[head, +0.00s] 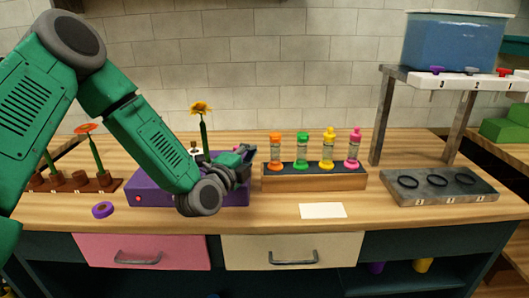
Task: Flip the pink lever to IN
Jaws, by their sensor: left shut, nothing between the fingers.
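I cannot make out a pink lever or an IN mark in the head view. My left arm comes in from the left, and its wrist is in front of the purple box (150,194) on the table. My left gripper (243,158) is shut and empty, at the right end of that box. The arm and gripper hide much of the box's top and right side. I cannot tell whether the gripper touches anything. A red button (138,199) shows on the box's front, and an orange-yellow flower (201,108) stands up behind my arm. My right gripper is not in view.
A wooden rack (315,181) of several coloured-top vials stands right of the gripper. A white card (323,210) lies before it. A metal stand (440,190) with rings and a water tank (453,45) are at right. A purple tape roll (103,210) lies at left.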

